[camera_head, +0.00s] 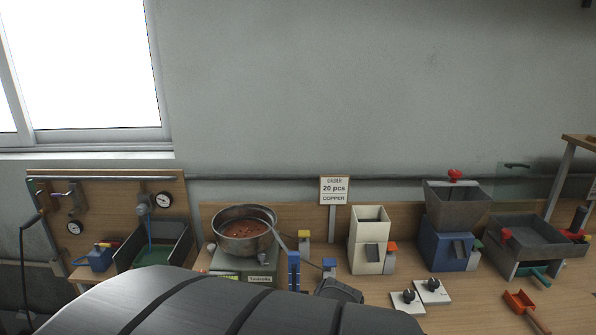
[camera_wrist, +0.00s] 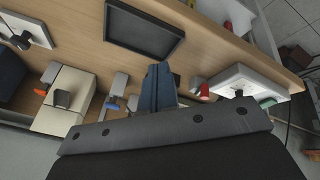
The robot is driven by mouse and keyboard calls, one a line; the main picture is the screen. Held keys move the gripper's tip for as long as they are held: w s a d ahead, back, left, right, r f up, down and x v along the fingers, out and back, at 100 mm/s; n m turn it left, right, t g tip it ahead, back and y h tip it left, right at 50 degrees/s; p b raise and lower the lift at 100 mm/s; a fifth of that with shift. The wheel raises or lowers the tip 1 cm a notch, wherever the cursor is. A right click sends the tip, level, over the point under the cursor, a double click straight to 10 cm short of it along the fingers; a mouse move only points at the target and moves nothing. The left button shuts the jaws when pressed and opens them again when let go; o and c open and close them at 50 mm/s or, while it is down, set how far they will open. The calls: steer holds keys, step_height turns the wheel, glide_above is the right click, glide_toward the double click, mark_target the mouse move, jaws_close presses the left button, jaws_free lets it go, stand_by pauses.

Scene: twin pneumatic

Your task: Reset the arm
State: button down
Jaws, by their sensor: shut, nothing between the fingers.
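My gripper (camera_wrist: 157,88) shows in the wrist view as two dark blue fingers. They are closed together with nothing between them. It hangs over the wooden bench beside a dark flat tray (camera_wrist: 145,28). In the head view my large dark arm covers the bottom centre, and I cannot clearly make out the fingers there.
A steel bowl of copper-coloured pieces (camera_head: 244,232) sits on a scale (camera_head: 243,264). To its right stand a cream box (camera_head: 369,240), a grey hopper (camera_head: 458,205) on a blue base, and a grey tray (camera_head: 534,245). Two switch plates (camera_head: 432,291) lie in front. A gauge panel stands left.

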steer(key=s+d+f+n+g+h, duration=0.1)
steer(key=s+d+f+n+h, duration=0.1)
steer(key=s, duration=0.5)
steer(key=d+f, duration=0.1)
steer(key=d, duration=0.1)
steer(key=shift+s+d+n+g, duration=0.2)
steer(key=shift+d+n+g, duration=0.1)
steer(key=shift+d+n, duration=0.1)
